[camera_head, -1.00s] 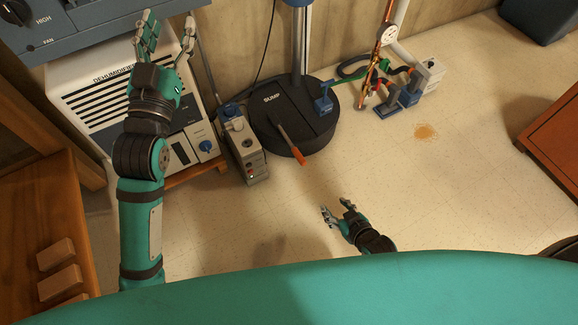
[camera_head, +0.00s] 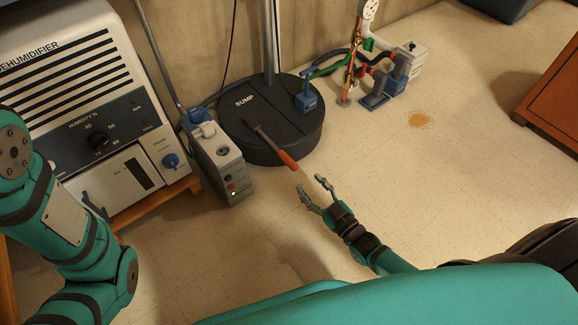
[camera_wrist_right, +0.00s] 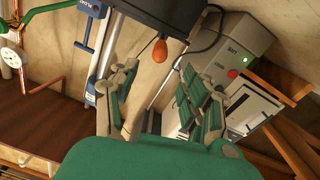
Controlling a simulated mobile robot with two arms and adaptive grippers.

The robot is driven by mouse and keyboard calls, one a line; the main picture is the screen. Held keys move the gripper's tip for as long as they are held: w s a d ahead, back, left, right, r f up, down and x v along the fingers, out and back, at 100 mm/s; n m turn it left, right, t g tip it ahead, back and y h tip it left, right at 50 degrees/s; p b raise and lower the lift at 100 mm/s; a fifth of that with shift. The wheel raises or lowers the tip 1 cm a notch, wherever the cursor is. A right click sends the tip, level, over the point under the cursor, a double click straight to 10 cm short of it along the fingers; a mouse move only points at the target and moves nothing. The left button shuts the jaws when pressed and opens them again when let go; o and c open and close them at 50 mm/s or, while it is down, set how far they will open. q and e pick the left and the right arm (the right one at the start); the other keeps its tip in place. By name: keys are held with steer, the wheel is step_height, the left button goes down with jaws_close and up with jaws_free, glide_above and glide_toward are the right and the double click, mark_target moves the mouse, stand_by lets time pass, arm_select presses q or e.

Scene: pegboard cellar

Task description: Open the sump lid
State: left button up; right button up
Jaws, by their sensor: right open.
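The sump (camera_head: 296,136) is a low, round black basin with a flat lid (camera_head: 245,101) marked SUMP, which looks shut. A dark lever with an orange grip (camera_head: 287,159) lies across its front and sticks out past the rim. My right gripper (camera_head: 313,188) is open and empty, just in front of the grip and apart from it. In the right wrist view, the grip's rounded end (camera_wrist_right: 160,49) shows beyond the spread fingers (camera_wrist_right: 160,85). My left arm is at the left edge of the head view; its gripper cannot be made out.
A grey box with a green light (camera_head: 219,160) stands left of the sump. A dehumidifier (camera_head: 95,110) is farther left. Pipes and a blue valve block (camera_head: 307,101) are at the sump's right.

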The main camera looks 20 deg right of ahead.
mark_target(292, 165)
steer(key=b+x, duration=0.4)
steer(key=x, duration=0.5)
steer(key=shift+w+a+f+b, duration=0.15)
steer(key=shift+w+f+b, duration=0.05)
steer(key=shift+w+b, duration=0.15)
steer(key=shift+w+a+r, duration=0.15)
steer(key=shift+w, duration=0.35)
jaws_close()
